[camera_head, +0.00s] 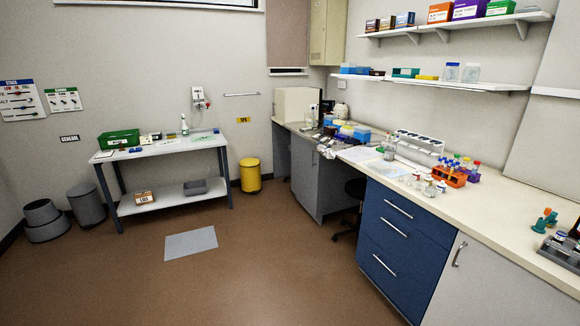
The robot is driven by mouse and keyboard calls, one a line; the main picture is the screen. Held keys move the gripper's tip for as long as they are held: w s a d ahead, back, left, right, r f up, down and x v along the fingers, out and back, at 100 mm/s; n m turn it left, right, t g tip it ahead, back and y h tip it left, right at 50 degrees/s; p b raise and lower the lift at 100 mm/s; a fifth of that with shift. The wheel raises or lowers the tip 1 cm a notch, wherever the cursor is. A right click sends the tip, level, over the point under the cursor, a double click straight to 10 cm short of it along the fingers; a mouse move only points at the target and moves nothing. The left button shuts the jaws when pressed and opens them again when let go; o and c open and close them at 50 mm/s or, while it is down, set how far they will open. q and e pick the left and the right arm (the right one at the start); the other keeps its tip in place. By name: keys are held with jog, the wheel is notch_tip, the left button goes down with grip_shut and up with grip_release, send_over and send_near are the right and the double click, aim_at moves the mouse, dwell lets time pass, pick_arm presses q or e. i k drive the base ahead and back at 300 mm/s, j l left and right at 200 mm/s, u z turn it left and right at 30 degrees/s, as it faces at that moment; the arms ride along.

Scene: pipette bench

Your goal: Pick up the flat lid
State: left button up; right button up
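I cannot tell for certain which thing is the flat lid. A thin flat grey rectangle (190,243) lies on the brown floor in front of the side table; whether it is a lid or a mat is unclear. Small flat items lie on the side table (165,149) at the left back, too small to identify. Neither of my grippers shows in the head view.
A long bench (520,212) with blue drawers (402,240) runs along the right, holding an orange rack (450,176) and small bottles. A green bin (119,138) stands on the side table. A yellow bin (250,175) and grey bins (86,205) stand on the floor. The middle floor is open.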

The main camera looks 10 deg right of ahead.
aim_at(379, 168)
jog(key=i+j, duration=0.1)
jog(key=i, duration=1.55)
jog(key=i+j+z, duration=0.1)
jog(key=i+z, duration=0.35)
jog(key=i, duration=0.15)
jog(key=i+j+z, duration=0.3)
jog(key=i+z, duration=0.15)
jog(key=i+j+z, duration=0.45)
jog(key=i+j, duration=0.1)
jog(key=i, duration=0.1)
